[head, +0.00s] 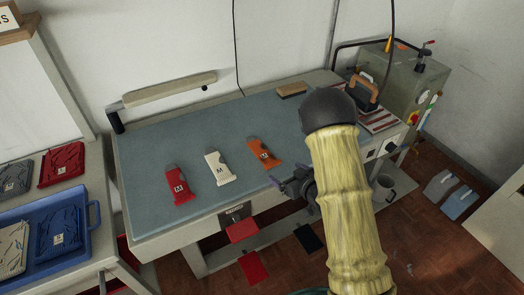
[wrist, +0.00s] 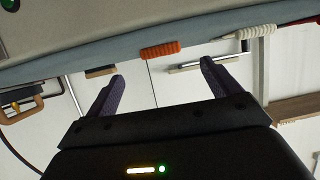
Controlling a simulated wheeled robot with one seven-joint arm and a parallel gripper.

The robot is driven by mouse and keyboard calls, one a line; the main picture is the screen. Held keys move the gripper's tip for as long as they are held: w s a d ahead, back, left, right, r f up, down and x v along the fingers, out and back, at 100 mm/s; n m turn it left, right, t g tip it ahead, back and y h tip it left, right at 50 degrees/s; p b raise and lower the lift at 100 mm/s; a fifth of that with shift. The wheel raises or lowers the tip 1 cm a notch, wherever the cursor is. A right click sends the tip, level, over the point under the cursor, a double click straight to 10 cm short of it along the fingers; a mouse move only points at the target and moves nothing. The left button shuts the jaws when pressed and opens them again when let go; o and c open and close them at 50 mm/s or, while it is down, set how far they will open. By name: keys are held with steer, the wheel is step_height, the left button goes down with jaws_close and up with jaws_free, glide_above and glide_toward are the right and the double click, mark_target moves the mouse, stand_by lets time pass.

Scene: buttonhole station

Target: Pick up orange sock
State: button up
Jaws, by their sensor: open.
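The orange sock (head: 263,153) lies flat on the blue-grey table top, at the right end of a row of three packed socks. My gripper (head: 284,183) is open and empty at the table's front edge, in front of the orange sock and apart from it. In the wrist view, the fingers (wrist: 160,70) are spread and the orange sock (wrist: 161,50) shows edge-on beyond and between the tips. My arm hides part of the table's right front in the head view.
A white sock (head: 219,168) and a red sock (head: 180,186) lie to the left on the table (head: 150,150). A wooden block (head: 292,90) lies at the back. A machine (head: 400,80) stands at the right. A blue tray (head: 80,195) sits at the left.

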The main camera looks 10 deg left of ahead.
mark_target(274, 164)
steer(key=shift+x, duration=0.95)
steer(key=shift+p+x, duration=1.05)
steer(key=shift+x, duration=1.5)
steer(key=shift+r, duration=0.1)
steer(key=c, duration=1.1)
steer(key=shift+o, duration=0.2)
steer(key=shift+a+r, duration=0.1)
step_height(274, 164, up, 10)
steer(key=b, duration=0.1)
